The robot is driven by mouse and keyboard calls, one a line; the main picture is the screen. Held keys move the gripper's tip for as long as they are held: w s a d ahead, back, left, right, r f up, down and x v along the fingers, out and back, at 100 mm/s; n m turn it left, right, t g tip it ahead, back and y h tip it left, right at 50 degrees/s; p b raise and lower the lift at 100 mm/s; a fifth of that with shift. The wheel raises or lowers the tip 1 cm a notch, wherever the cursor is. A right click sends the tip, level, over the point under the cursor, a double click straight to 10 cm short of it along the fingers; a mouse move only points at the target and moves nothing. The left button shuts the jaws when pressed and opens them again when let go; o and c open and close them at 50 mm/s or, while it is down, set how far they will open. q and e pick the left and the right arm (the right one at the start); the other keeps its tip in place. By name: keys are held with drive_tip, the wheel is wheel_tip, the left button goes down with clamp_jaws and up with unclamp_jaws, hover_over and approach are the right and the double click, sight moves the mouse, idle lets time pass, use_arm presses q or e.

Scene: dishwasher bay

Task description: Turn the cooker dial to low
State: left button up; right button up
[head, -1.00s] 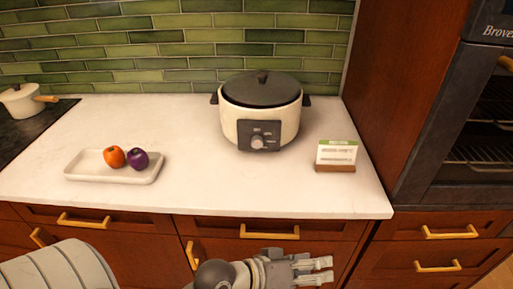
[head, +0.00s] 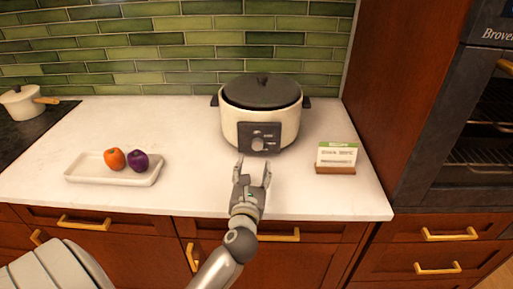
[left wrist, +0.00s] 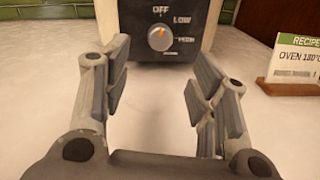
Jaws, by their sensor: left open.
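The cooker (head: 261,113) is a cream pot with a dark lid, standing at the back middle of the white counter. Its round grey dial (head: 258,144) sits on a dark front panel. My left gripper (head: 254,165) is open and empty just in front of the panel, apart from the dial. In the left wrist view its fingers (left wrist: 160,85) stand on either side below the dial. My right gripper is not in view.
A recipe card (head: 336,156) on a wooden stand is right of the cooker. A white tray (head: 88,176) with an orange and a purple fruit or vegetable lies left. A small pot (head: 21,101) is far left. The counter around my gripper is clear.

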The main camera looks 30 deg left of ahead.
sight(257, 146)
use_arm(q)
drive_tip(key=p+x, duration=0.1)
drive_tip(key=x, duration=0.9)
drive_tip(key=shift+r, duration=0.1)
